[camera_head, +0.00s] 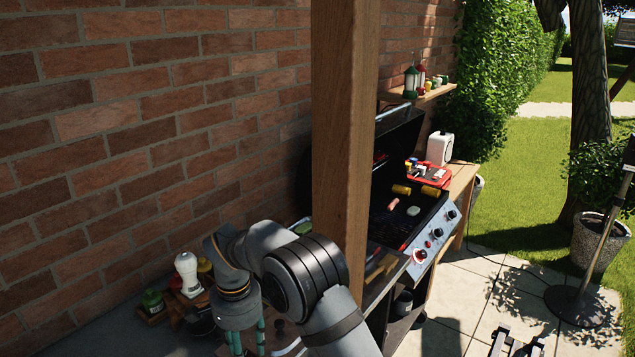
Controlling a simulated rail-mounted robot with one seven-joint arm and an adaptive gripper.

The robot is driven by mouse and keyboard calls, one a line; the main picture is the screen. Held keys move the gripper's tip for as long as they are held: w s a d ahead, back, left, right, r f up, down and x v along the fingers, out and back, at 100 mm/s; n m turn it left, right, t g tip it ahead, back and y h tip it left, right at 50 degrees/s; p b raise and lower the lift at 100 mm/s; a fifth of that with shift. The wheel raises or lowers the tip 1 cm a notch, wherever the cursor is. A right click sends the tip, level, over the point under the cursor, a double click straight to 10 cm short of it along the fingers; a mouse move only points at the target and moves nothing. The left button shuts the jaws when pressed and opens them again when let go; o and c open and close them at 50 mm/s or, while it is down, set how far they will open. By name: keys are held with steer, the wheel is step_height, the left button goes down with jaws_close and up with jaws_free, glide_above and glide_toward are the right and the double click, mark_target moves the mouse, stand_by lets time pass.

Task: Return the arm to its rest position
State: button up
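My arm rises from the bottom edge, bends near the middle and reaches down on the left over the grey counter (125,330). My gripper (247,342) points down at the bottom edge, with two teal fingers standing apart. It looks open, with nothing visible between the fingers. The fingertips are at or past the frame edge. A pale object (289,347) lies just right of the fingers, partly cut off.
A white-topped shaker (187,274) and a green jar (153,303) stand left of my gripper. A wooden post (342,130) rises behind my arm. An open grill (420,215) with food stands beyond it. Brick wall is on the left; open paving is on the right.

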steer(key=n+p, duration=0.1)
steer(key=r+n+p, duration=0.1)
steer(key=n, duration=0.1)
steer(key=shift+d+p, duration=0.1)
steer(key=shift+p, duration=0.25)
steer(key=n+p, duration=0.4)
steer(key=shift+f, duration=0.1)
steer(key=shift+w+r+b, duration=0.1)
steer(key=shift+r+b, duration=0.2)
steer(key=shift+b, duration=0.35)
step_height(320, 180, up, 9)
steer(key=b, duration=0.1)
steer(key=shift+f, duration=0.15)
